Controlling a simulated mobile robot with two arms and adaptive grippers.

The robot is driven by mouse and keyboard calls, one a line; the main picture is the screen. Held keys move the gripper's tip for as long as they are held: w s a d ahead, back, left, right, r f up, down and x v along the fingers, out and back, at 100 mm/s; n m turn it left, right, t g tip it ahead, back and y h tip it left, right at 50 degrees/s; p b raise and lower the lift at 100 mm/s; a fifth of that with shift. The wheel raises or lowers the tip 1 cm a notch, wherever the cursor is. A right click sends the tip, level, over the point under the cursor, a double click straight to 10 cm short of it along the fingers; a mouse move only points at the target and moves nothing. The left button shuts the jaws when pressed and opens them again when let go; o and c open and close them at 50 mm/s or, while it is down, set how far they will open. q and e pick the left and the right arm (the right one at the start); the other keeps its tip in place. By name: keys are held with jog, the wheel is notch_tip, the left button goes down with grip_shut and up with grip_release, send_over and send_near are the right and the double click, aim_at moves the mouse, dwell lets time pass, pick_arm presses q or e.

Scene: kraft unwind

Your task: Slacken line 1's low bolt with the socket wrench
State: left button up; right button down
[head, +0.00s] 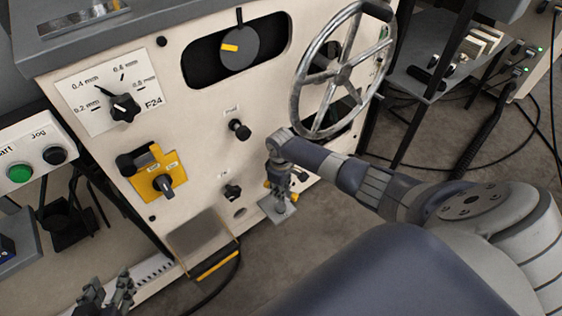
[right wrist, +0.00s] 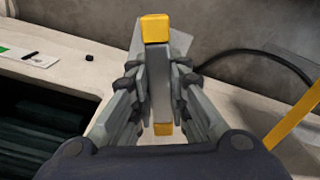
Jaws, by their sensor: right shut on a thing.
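My right gripper (head: 280,190) is low in front of the cream machine panel (head: 205,170). In the right wrist view its fingers (right wrist: 158,95) are closed on both sides of a grey, bar-like piece (right wrist: 158,75) with a yellow block (right wrist: 155,28) at its far end and another yellow bit between the fingers. I cannot tell whether this is the socket wrench. A flat grey plate (head: 277,209) shows just below the gripper in the head view. My left gripper (head: 108,291) is at the bottom left, its fingers apart and empty. I cannot make out line 1's low bolt.
The panel carries a spoked handwheel (head: 342,75), a yellow-backed switch (head: 163,183), and several black knobs, one low knob (head: 232,191) left of my right gripper. A grey flap (head: 200,232) with a yellow edge projects below. Cables lie on the floor; a shelf (head: 425,75) stands right.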

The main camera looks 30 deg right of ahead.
pick_arm(q)
jog(key=shift+s+a+f+g, duration=0.2)
jog(key=shift+s+f+g, duration=0.2)
jog(key=shift+s+f, duration=0.1)
pick_arm(e)
jog(key=shift+f, duration=0.4)
dwell(1.2)
jog(key=shift+n, duration=1.2)
pick_arm(q)
jog(key=shift+w+d+r, duration=0.15)
jog(key=shift+w+r, duration=0.1)
jog(key=shift+r, duration=0.05)
jog(key=shift+w+r+t, duration=0.15)
jog(key=shift+t, duration=0.15)
pick_arm(e)
jog(key=shift+w+n, duration=0.1)
jog(key=shift+n, duration=1)
